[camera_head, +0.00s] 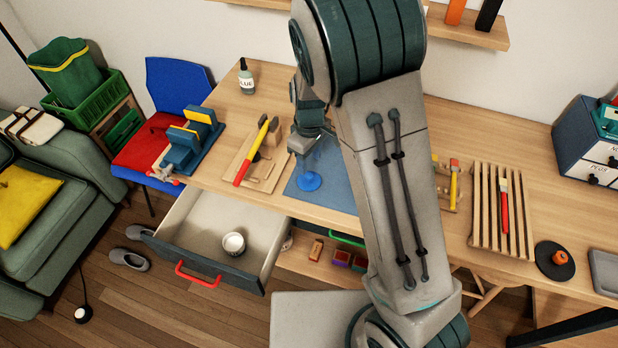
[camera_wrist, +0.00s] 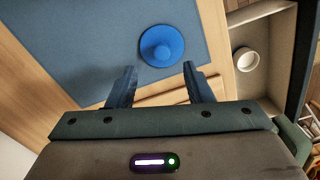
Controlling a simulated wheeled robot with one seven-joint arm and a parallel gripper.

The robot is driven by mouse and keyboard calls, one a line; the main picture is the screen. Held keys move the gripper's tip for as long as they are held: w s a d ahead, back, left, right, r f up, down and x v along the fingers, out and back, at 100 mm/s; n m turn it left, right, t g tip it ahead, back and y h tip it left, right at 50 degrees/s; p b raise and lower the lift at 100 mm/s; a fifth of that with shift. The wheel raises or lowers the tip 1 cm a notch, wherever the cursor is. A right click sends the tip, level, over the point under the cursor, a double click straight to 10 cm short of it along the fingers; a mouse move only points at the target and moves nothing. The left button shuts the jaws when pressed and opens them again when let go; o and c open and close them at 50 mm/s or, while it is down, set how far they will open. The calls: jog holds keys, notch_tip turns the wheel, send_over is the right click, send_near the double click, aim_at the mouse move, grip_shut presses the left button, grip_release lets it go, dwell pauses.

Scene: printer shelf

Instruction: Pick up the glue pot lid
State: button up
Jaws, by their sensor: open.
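A round blue lid with a raised middle (camera_head: 309,181) lies on the blue mat (camera_head: 335,192) on the workbench. It also shows in the wrist view (camera_wrist: 161,46), just beyond the fingertips and roughly centred between them. My gripper (camera_wrist: 159,76) is open and empty, with its two fingers apart. In the head view my gripper (camera_head: 304,146) is close to the lid, partly hidden by my arm. A small white pot (camera_head: 233,244) sits in the open drawer (camera_head: 206,232); the wrist view shows it too (camera_wrist: 247,61).
A wooden board with a yellow-and-red hammer (camera_head: 252,150) lies left of the mat. A glue bottle (camera_head: 246,82) stands at the back. A blue clamp-like tool (camera_head: 186,145) is at the left edge. A slatted rack (camera_head: 484,205) lies right of my arm.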

aim_at(309, 175)
jog(key=shift+s+f+p, duration=0.2)
jog(key=shift+f+p, duration=0.5)
jog(key=shift+f, duration=2.15)
grip_shut()
